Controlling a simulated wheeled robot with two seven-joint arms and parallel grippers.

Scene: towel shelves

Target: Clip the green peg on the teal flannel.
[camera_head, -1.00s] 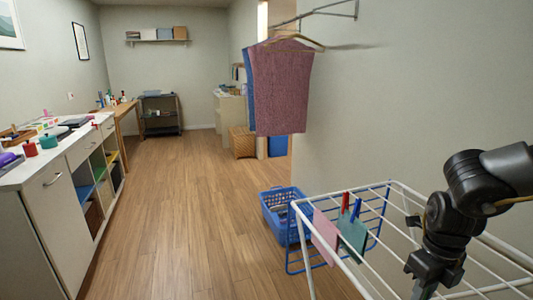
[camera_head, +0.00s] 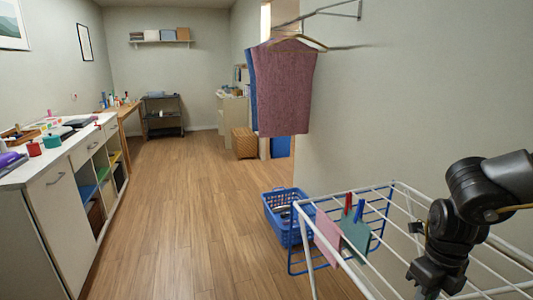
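The teal flannel (camera_head: 355,237) hangs over a bar of the white drying rack (camera_head: 405,187), at the lower right of the head view. A red peg (camera_head: 348,204) and a blue peg (camera_head: 358,211) stand up at its top edge. A pink cloth (camera_head: 327,236) hangs just left of it. I cannot make out a green peg for certain. My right gripper (camera_head: 428,290) points down over the rack, right of the teal flannel and apart from it. Its fingertips are at the bottom edge, so its opening is unclear. My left gripper is out of view.
A blue basket (camera_head: 284,222) stands on the floor behind the rack. A white counter (camera_head: 62,163) with small coloured items runs along the left. A mauve towel (camera_head: 285,90) hangs from a wall rail. The wooden floor (camera_head: 190,220) between is clear.

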